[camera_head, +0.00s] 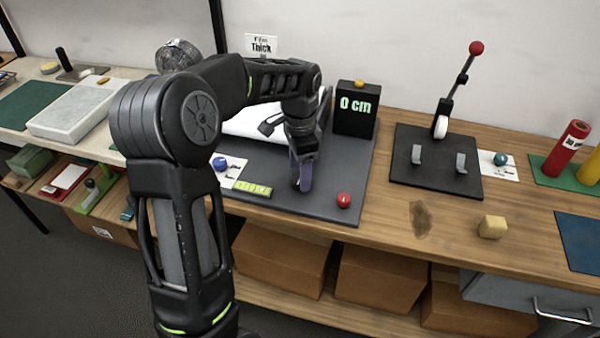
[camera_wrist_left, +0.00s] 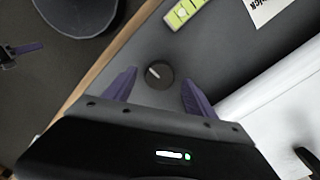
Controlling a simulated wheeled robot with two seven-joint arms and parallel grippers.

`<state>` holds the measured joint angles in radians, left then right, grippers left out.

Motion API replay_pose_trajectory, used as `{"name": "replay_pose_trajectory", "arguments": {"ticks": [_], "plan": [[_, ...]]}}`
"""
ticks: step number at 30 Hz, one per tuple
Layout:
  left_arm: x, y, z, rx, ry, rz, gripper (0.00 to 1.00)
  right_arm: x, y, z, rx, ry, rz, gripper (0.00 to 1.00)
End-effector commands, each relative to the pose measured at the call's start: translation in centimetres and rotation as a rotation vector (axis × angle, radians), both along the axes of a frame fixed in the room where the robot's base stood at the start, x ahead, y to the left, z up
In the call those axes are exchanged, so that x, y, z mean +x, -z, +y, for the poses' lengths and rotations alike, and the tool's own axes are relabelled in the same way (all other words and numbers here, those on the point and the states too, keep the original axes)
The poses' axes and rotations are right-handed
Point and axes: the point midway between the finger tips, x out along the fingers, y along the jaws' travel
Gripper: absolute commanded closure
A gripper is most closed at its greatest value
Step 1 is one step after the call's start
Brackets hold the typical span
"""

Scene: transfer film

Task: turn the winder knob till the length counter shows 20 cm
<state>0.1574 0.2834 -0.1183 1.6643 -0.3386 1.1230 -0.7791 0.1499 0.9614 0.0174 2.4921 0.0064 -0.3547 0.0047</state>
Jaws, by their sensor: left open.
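The length counter (camera_head: 355,108) is a black box with green figures reading 0 cm, standing at the back of the dark grey mat. The winder knob (camera_wrist_left: 158,74) is a small round black knob with a white pointer line. It shows in the left wrist view between my two purple fingers, with a gap on both sides. My left gripper (camera_head: 302,183) is open, pointing down over the front of the mat, with nothing held.
White film (camera_head: 262,121) lies behind. A lever stand (camera_head: 437,165) is further right.

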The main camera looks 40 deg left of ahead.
Motion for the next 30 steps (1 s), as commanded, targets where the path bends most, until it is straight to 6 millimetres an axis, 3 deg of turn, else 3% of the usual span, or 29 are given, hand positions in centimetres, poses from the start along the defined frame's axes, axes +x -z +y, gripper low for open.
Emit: {"name": "replay_pose_trajectory", "arguments": {"ticks": [6, 14, 30], "plan": [[0.0, 1.8, 0.0, 0.000, 0.000, 0.000, 0.35, 0.0, -0.3, 0.0, -0.001, 0.001, 0.001, 1.00], [0.0, 2.0, 0.0, 0.000, 0.000, 0.000, 0.35, 0.0, -0.2, 0.0, -0.001, 0.001, 0.001, 1.00], [0.0, 1.9, 0.0, -0.001, 0.000, -0.001, 0.80, 0.0, -0.3, 0.0, -0.001, 0.001, 0.001, 1.00]]}}
